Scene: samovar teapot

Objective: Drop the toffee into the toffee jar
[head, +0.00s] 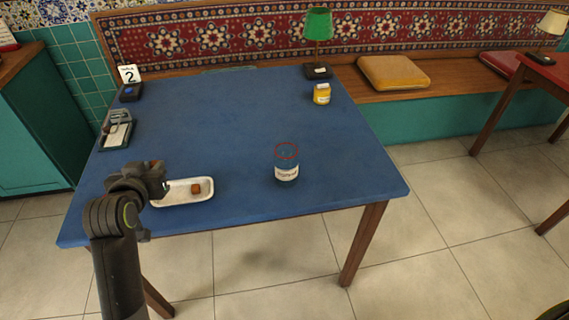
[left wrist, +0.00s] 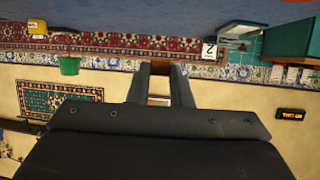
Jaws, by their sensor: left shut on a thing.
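The toffee jar (head: 287,174) stands upright near the front edge of the blue table, with a white label and a red ring around its open top. A brown toffee (head: 196,188) lies on a white tray (head: 207,197) left of the jar. My left gripper (head: 160,175) is above the tray's left end, apart from the jar. It is shut on another brown toffee (left wrist: 160,67), seen between the fingertips in the left wrist view. In the head view that toffee is mostly hidden by the gripper. My right gripper is not in view.
A yellow jar (head: 322,94) and a green lamp (head: 318,38) stand at the table's back right. A number 2 sign (head: 129,74) and a small holder (head: 116,130) stand along the left side. The middle of the blue table (head: 220,120) is clear.

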